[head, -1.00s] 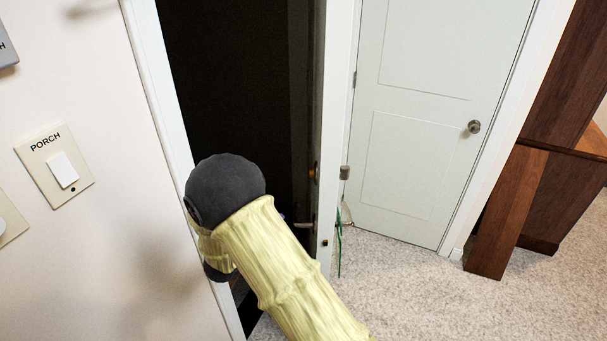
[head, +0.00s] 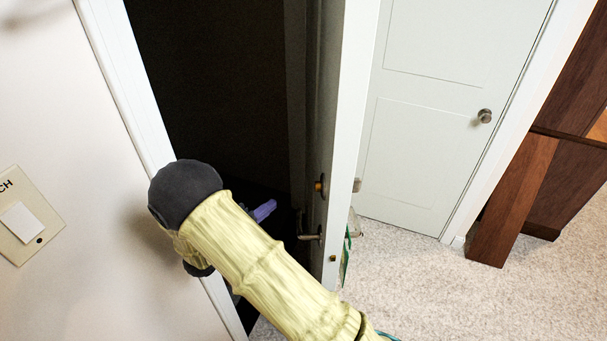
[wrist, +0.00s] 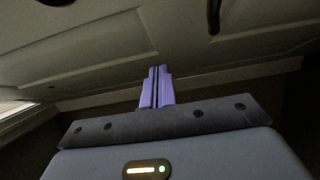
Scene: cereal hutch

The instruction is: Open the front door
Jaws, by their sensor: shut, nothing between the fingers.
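The front door (head: 345,130) stands ajar in the head view, seen nearly edge-on, with a dark opening to its left. A brass deadbolt (head: 319,186) and a lever handle (head: 310,237) show on its shadowed face. My gripper (head: 264,210) reaches into the opening, left of the lever and apart from it in the picture. My arm hides part of the opening's lower area. In the wrist view, the gripper's purple fingers (wrist: 155,88) are together and empty, pointing toward a dim panelled door face (wrist: 100,50). I cannot tell whether they touch it.
The white door frame (head: 125,85) and a wall with a light switch (head: 22,222) are close on the left. A closed white door (head: 430,130) with a round knob stands behind, at right. Brown wooden furniture (head: 512,200) stands farther right. Carpet (head: 430,290) is clear at lower right.

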